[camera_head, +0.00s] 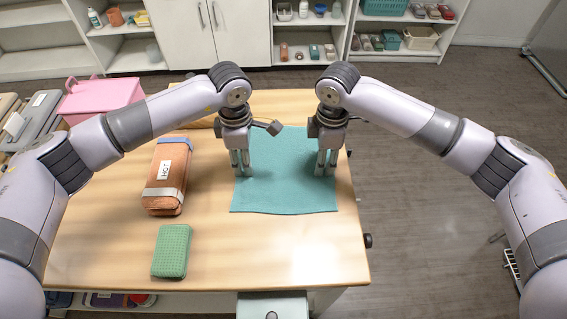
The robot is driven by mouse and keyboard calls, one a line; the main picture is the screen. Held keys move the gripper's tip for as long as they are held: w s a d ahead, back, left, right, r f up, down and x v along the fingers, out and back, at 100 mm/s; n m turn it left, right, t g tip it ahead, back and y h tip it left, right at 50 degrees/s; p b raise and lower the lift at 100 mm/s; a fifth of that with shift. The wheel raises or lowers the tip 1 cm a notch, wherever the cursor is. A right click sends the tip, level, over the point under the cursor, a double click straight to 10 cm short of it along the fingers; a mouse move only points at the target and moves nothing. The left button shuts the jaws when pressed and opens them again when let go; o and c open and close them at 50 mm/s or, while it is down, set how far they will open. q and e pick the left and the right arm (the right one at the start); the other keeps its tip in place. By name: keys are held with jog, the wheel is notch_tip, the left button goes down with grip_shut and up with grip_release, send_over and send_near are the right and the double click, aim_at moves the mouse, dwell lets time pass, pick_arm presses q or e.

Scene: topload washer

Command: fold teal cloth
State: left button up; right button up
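The teal cloth (284,190) lies spread out on the wooden table, roughly rectangular, with its near edge slightly uneven. My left gripper (241,172) points down over the cloth's left edge, and its two fingers look apart. My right gripper (325,170) points down over the cloth's right side, and its fingers also look slightly apart. Both fingertips are at or just above the cloth; I cannot tell whether they touch it. My wrists hide parts of the cloth's far left and far right.
On the wooden table (110,245), an orange-brown case (165,180) with a white label and a green textured block (171,251) lie left of the cloth. A pink box (100,98) stands beyond the table's left edge. The table's front middle is clear. Shelves (310,50) line the back wall.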

pick_arm(q)
jog(key=shift+s+f, duration=0.1)
jog(key=shift+f, duration=0.15)
grip_shut()
pick_arm(e)
jog(key=shift+s+f, duration=0.1)
jog(key=shift+f, duration=0.1)
grip_shut()
dwell(0.8)
pick_arm(q)
jog(key=shift+r, duration=0.15)
pick_arm(e)
jog(key=shift+r, duration=0.1)
